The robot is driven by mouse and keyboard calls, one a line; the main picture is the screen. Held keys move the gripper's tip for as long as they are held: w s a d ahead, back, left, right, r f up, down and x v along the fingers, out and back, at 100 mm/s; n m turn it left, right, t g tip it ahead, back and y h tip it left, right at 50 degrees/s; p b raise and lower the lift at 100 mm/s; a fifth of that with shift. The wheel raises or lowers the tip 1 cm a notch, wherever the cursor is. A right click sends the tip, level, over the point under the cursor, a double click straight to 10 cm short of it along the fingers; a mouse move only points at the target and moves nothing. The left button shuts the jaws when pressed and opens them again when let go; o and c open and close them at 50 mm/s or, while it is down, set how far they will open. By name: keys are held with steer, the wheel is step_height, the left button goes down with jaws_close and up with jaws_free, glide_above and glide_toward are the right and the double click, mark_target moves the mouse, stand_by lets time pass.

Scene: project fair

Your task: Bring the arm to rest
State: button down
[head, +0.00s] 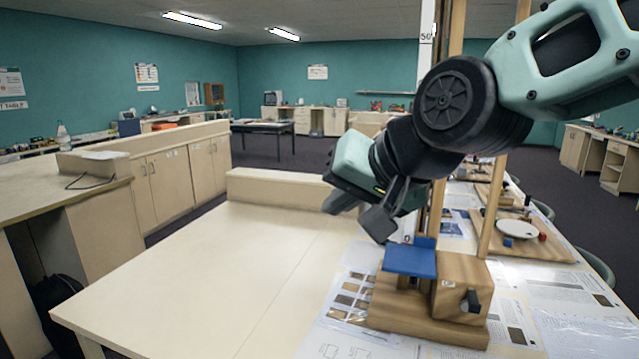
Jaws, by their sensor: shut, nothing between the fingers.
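My arm reaches in from the upper right of the head view. My gripper (362,221) hangs at its end, fingers pointing down, above the right part of the pale table. It is shut with nothing held. It shows just above and left of a blue plate on a wooden device; I cannot tell the exact gap between them.
The wooden device (430,318) with its blue plate (409,260) stands on printed sheets (345,345). Tall wooden posts (492,208) rise behind it. A board with a white disc (517,229) lies farther right. The pale table (230,285) is clear on the left.

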steer(key=s+d+f+n+g+h+b, duration=0.1)
steer(key=s+d+f+n+g, duration=0.3)
steer(key=s+f, duration=0.6)
steer(key=s+d+f+n+g+h+b, duration=0.2)
steer(key=s+d+f+n+g+h, duration=0.1)
steer(key=s+d+f, duration=0.4)
steer(key=s+f+n+h, duration=0.1)
steer(key=s+f, duration=0.2)
steer(key=f, duration=0.1)
steer(key=shift+s+d+f+g+h, duration=0.3)
steer(key=shift+s+f+g, duration=0.1)
